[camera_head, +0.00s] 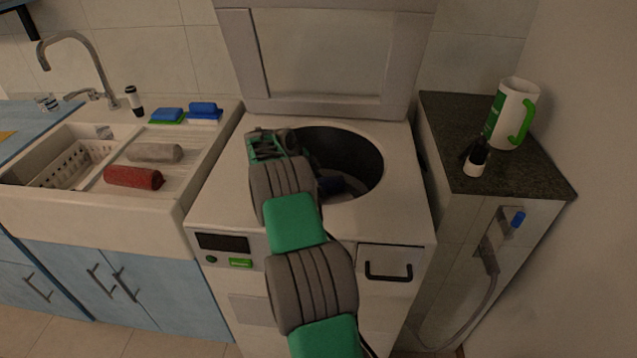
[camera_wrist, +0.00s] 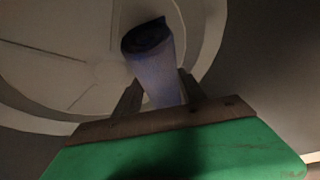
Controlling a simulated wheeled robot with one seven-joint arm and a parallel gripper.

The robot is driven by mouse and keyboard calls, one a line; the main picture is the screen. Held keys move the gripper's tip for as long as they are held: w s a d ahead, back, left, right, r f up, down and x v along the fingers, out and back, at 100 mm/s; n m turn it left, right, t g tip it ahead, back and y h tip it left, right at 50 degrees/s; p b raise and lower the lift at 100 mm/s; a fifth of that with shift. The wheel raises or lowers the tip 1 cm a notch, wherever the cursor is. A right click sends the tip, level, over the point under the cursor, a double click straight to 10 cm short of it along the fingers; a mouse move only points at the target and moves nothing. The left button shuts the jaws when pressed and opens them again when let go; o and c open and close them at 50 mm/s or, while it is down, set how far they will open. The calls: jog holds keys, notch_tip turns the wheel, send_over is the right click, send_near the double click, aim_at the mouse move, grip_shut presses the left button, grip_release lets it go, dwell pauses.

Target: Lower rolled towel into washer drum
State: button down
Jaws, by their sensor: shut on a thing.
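The top-loading washer (camera_head: 215,215) stands in the middle of the head view with its lid (camera_head: 325,55) raised. Its round drum (camera_head: 358,158) is open and dark inside. My arm reaches over the opening from the front. In the wrist view my gripper (camera_wrist: 160,95) is shut on a rolled blue towel (camera_wrist: 155,65), whose spiral end points away from me. The pale drum interior (camera_wrist: 60,50) lies beyond the towel. My fingertips are hidden there by the arm.
A grey rolled towel (camera_head: 155,152) and a red rolled towel (camera_head: 134,177) lie on the sink's drainboard at left. A dark counter (camera_head: 440,135) at right holds a white-and-green jug (camera_head: 510,115) and a small black-and-white bottle (camera_head: 475,160). The raised lid blocks the washer's back.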

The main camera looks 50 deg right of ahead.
jog(key=c, duration=0.6)
grip_release()
jog(key=shift+f, duration=0.1)
jog(key=v, duration=0.8)
